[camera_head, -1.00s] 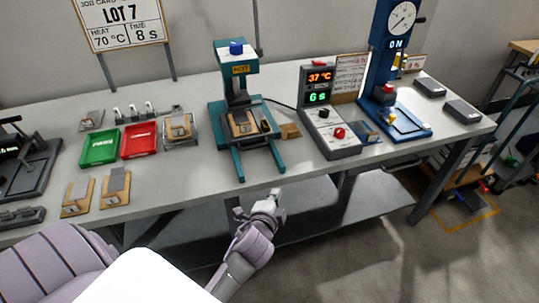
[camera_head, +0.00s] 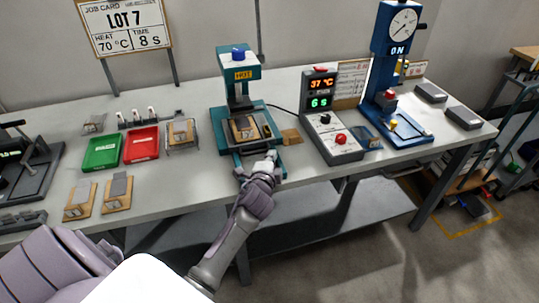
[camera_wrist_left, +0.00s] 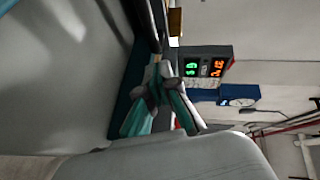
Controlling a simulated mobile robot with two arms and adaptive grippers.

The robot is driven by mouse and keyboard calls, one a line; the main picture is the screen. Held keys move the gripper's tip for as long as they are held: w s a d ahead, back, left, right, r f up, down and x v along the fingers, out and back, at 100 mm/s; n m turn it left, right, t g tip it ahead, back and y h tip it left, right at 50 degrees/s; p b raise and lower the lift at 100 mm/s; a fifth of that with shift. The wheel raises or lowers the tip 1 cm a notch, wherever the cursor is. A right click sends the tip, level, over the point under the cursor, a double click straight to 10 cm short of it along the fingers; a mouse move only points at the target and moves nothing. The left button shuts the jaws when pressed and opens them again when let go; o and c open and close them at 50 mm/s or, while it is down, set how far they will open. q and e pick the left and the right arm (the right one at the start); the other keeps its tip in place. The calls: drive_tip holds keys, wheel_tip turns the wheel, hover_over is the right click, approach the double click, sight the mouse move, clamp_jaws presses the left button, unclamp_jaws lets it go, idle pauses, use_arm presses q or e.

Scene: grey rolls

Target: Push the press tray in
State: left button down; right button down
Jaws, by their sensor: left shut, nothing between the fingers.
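The teal press (camera_head: 238,88) stands on the bench, with a blue knob on top. Its tray (camera_head: 228,137) is at the front and carries a wooden block with a dark grey plate (camera_head: 243,128). Teal bars reach forward from the press toward the bench's front edge. My left gripper (camera_head: 270,157) is shut and empty, at the front of these bars; I cannot tell whether it touches them. My arm hides part of the bars. The left wrist view shows the gripper (camera_wrist_left: 157,84) close to teal parts. My right gripper is not in view.
A control box (camera_head: 332,138) reading 37 °C and 6 s stands right of the press, with a blue gauge press (camera_head: 395,110) beyond it. Green (camera_head: 101,154) and red (camera_head: 141,145) trays lie to the left.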

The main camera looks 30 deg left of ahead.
sight(267, 144)
use_arm(q)
drive_tip(key=shift+w+a+f, duration=0.1)
drive_tip(key=shift+w+a, duration=0.1)
drive_tip(key=shift+a, duration=0.35)
drive_tip(key=shift+w+a, duration=1.1)
drive_tip(key=shift+a, duration=0.15)
drive_tip(key=shift+w+a, duration=0.15)
drive_tip(key=shift+a, duration=0.15)
drive_tip(key=shift+r, duration=0.25)
